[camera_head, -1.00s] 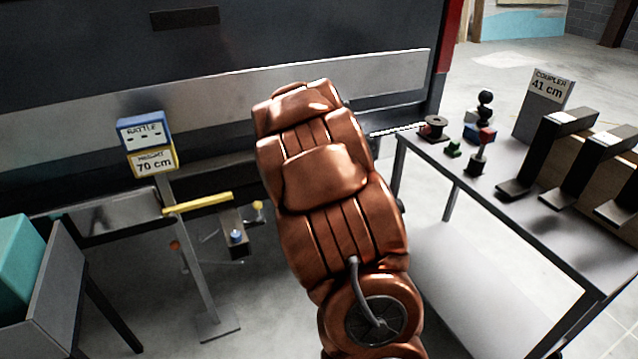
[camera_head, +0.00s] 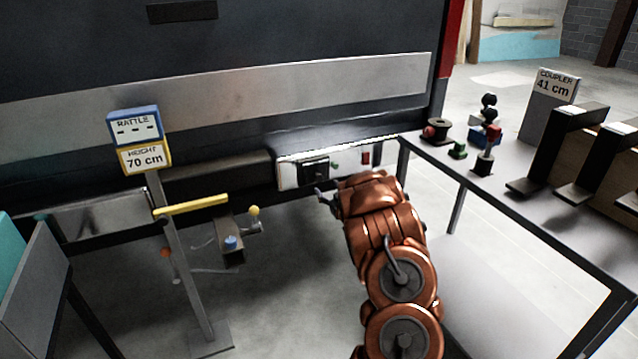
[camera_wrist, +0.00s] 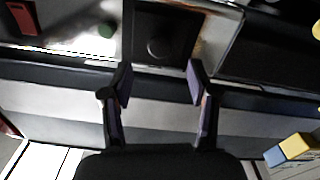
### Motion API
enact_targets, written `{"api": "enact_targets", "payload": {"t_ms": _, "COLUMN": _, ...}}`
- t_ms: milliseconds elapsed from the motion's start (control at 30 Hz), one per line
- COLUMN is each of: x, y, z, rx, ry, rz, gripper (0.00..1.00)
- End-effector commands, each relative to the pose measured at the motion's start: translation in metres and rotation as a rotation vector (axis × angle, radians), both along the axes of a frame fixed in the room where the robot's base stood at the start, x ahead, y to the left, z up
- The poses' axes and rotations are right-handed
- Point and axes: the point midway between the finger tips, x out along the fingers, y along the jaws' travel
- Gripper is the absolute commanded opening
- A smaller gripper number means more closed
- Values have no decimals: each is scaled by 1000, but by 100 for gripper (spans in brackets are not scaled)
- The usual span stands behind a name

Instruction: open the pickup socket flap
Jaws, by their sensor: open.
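The pickup socket, with what looks like its black square flap (camera_head: 315,170), is on a pale panel (camera_head: 287,177) low on the dark vehicle's rear. In the wrist view the black flap (camera_wrist: 160,25) is at top centre with a dark round shape on it; it looks closed. My gripper (camera_head: 323,194) is just below and in front of the flap in the head view. In the wrist view my gripper (camera_wrist: 160,82) is open and empty, with its fingers spread about as wide as the flap, below it in the picture. I cannot tell whether a fingertip touches it.
A green button (camera_head: 336,163) and a red block (camera_head: 366,158) are on the same panel. A stand with a height sign (camera_head: 145,157) and yellow bar (camera_head: 190,204) is left. A coupler hitch (camera_head: 231,244) sticks out lower left. A grey table (camera_head: 560,235) stands right.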

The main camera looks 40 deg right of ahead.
Motion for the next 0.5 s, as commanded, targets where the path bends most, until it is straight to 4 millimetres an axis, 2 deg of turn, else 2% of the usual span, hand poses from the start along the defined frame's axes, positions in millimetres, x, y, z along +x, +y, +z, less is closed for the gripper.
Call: {"api": "enact_targets", "payload": {"t_ms": 500, "x": 46, "y": -15, "z": 0, "rx": 0, "ry": -2, "rz": 0, "gripper": 60}}
